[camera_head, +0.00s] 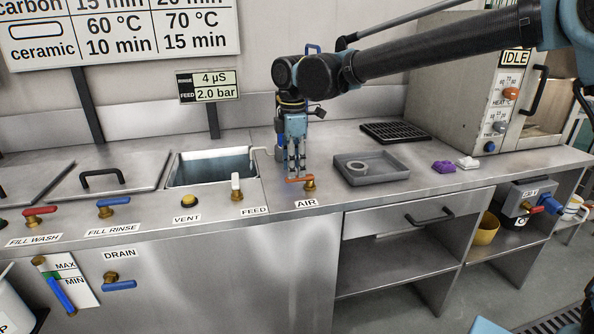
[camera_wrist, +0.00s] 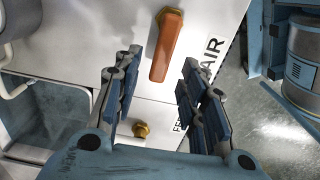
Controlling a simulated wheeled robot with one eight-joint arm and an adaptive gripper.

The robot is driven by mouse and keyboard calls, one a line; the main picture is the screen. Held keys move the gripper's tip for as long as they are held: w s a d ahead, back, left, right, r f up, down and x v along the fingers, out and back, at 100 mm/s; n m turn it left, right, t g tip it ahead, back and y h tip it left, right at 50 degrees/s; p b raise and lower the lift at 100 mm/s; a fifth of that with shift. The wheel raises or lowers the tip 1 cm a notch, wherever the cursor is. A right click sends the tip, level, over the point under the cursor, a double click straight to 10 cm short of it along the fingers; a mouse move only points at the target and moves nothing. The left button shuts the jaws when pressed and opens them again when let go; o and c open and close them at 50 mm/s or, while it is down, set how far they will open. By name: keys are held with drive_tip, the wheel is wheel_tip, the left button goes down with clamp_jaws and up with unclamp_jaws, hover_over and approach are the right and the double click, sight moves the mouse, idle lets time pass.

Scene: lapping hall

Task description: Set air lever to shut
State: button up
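The air lever (camera_head: 300,179) is an orange-red handle on a brass valve at the counter's front edge, above the AIR label (camera_head: 306,203). In the head view its handle points left from the valve, roughly along the edge. My gripper (camera_head: 295,170) points down just above and behind the handle. In the wrist view the orange lever (camera_wrist: 166,45) shows between and beyond the fingertips of my gripper (camera_wrist: 162,62). The fingers are spread apart with nothing held between them. I cannot tell whether a finger touches the lever.
The white FEED lever (camera_head: 236,187) and yellow VENT knob (camera_head: 190,201) stand to the left, in front of an open basin (camera_head: 212,168). A grey tray (camera_head: 372,165) with a ring lies to the right. A brass fitting (camera_wrist: 141,130) shows below the fingers in the wrist view.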

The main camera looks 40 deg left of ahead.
wheel_tip(320, 180, up, 10)
drive_tip(key=shift+f, duration=0.15)
drive_tip(key=shift+w, duration=0.1)
idle(0.3)
